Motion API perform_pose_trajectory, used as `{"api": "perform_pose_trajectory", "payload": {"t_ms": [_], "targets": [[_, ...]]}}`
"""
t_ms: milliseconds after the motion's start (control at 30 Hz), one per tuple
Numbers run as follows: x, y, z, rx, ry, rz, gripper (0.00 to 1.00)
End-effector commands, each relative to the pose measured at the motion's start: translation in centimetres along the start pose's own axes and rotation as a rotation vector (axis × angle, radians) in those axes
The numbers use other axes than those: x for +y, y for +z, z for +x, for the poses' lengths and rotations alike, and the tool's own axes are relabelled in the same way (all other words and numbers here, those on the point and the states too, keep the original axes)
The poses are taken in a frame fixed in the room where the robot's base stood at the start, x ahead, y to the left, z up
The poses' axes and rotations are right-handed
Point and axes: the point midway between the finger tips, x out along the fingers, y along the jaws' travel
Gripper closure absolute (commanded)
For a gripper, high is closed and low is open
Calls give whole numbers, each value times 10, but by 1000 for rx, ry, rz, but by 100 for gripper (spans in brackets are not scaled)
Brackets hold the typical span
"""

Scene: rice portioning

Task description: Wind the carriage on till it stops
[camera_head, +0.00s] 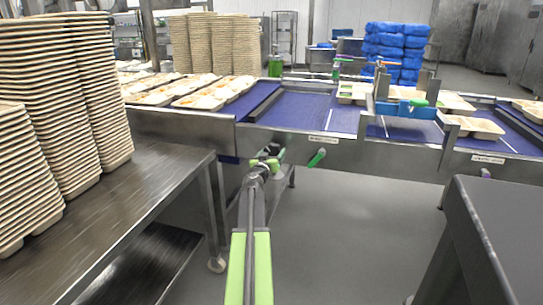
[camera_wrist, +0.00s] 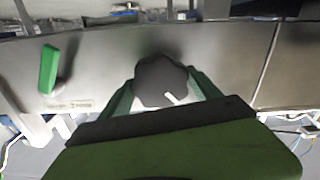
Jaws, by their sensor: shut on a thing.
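My gripper (camera_head: 268,162) reaches the front side panel of the conveyor in the head view. In the wrist view my gripper (camera_wrist: 162,92) is shut on a dark lobed knob (camera_wrist: 160,78), one finger at each side. The knob has a short white pointer mark, slanting toward the lower right in that view. In the head view my gripper mostly hides the knob. A steel and blue carriage-like frame (camera_head: 408,111) with a green handle straddles the blue belt at the right; I cannot tell whether it is the carriage.
A green lever (camera_head: 317,158) sticks out of the panel beside the knob; it also shows in the wrist view (camera_wrist: 48,70). Filled trays (camera_head: 210,97) lie on the belt at left. Stacked empty trays (camera_head: 60,100) stand on a steel table (camera_head: 150,180). A dark grey block (camera_head: 500,235) is at right.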

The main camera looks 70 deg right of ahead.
Motion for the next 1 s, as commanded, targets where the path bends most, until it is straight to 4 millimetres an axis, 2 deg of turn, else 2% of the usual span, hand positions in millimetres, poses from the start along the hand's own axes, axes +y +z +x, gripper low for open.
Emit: {"api": "perform_pose_trajectory", "payload": {"t_ms": [100, 200, 433, 633, 900, 1000], "targets": [[2, 0, 0, 0, 4, -162, 63], [2, 0, 0, -1, 4, -245, 63], [2, 0, 1, -1, 5, -259, 63], [2, 0, 1, -1, 5, -494, 63], [3, 0, 1, -2, 5, -536, 63], [3, 0, 1, -2, 5, -636, 63]]}}
